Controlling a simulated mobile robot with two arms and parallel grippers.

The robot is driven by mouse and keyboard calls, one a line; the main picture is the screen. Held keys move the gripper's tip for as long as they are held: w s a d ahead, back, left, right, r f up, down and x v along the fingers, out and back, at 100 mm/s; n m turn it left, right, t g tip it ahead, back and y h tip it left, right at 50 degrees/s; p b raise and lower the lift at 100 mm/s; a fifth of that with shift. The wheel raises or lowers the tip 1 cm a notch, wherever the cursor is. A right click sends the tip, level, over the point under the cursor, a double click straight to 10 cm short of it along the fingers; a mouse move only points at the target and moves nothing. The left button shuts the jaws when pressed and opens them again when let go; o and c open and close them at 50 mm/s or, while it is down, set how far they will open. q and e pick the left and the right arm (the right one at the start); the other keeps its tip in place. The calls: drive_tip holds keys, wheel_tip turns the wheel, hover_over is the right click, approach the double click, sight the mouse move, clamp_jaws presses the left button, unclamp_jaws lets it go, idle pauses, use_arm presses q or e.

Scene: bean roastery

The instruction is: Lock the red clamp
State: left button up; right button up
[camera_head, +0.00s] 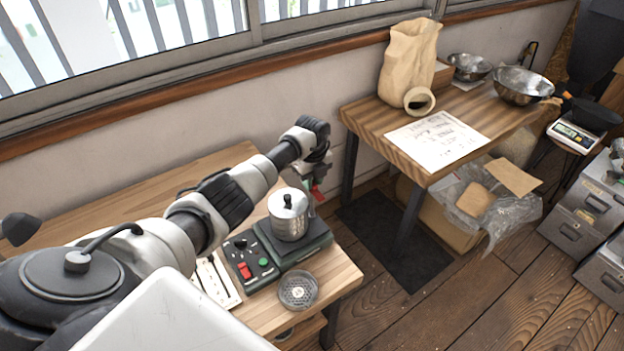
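A small red part (317,193), likely the red clamp, shows just behind and right of a metal canister (289,216). The canister has a black knob on its lid and stands upright on a dark green machine (294,250). My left arm reaches across the wooden bench from the left. My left gripper (319,179) points down at the red part, at its upper end. The gripper's fingers are dark and small, and I cannot tell whether they touch or grip it. My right gripper is not in view.
A control panel (252,259) with red and green buttons sits left of the canister. A round perforated disc (298,290) lies near the bench's front edge. A second table (385,125) with a paper bag (409,62) and metal bowls stands beyond a floor gap with a dark mat (386,240).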

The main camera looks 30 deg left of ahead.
use_arm(q)
clamp_jaws()
